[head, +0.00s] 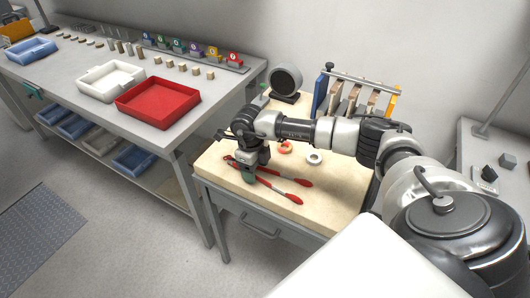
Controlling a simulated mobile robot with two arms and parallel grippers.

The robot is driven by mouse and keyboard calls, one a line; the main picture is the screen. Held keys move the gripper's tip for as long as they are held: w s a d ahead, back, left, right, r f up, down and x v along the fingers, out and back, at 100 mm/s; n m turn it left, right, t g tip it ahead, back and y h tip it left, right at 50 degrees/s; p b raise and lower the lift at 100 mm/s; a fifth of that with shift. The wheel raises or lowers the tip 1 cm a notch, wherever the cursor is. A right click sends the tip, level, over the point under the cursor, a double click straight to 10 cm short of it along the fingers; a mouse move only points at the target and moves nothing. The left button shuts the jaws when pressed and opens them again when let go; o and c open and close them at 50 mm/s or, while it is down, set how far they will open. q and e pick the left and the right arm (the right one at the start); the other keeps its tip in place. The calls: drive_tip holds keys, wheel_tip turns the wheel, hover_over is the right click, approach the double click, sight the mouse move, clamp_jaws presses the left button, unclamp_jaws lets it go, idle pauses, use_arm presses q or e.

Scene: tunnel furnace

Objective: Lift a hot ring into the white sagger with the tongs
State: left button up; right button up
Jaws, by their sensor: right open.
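The tongs with red handles (287,184) lie on the pale top of the small table, handles spread to the right. My right gripper (249,177) is open and low over the tongs, left of the handles; it hides part of them, and I cannot tell if it touches them. An orange-red ring (285,147) lies behind the gripper, partly hidden by my right arm. A small white round piece with a dark centre (315,157) lies right of it. A white tray (111,80) stands on the long bench; I cannot tell which white piece is the sagger. My left gripper is out of view.
A red tray (157,102) stands beside the white tray, with small blocks and numbered coloured holders (195,50) behind. A round dark device (285,82) and a rack of upright boards (360,97) stand at the table's back. The table's front right is clear.

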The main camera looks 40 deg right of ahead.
drive_tip(key=c, duration=0.7)
wheel_tip(320, 180, up, 12)
drive_tip(key=p, duration=0.8)
drive_tip(key=shift+p, duration=0.3)
